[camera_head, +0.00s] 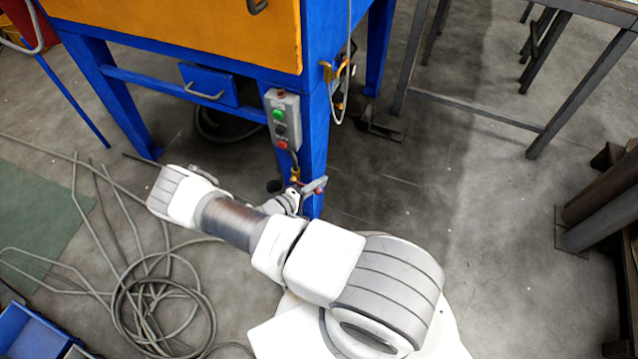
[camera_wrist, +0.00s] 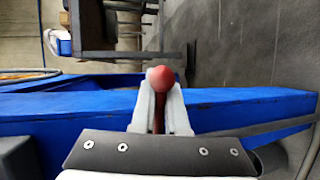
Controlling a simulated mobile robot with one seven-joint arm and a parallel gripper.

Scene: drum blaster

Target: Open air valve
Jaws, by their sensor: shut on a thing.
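The air valve's red handle (camera_wrist: 160,78), with a rounded red end, stands between my fingers in the wrist view. My gripper (camera_wrist: 161,108) is shut on the handle, one pale finger on each side. In the head view my gripper (camera_head: 308,190) is at the blue front leg (camera_head: 316,150) of the blaster cabinet, and a small red part of the handle (camera_head: 319,191) shows there. The valve body is mostly hidden behind my wrist and gripper, so the angle of the handle is hard to tell.
A grey control box (camera_head: 283,118) with green and red buttons hangs on the leg just above my gripper. Coiled grey hoses (camera_head: 160,310) lie on the floor to the left. A blue bin (camera_head: 40,330) stands at the lower left. The floor right of the leg is mostly clear.

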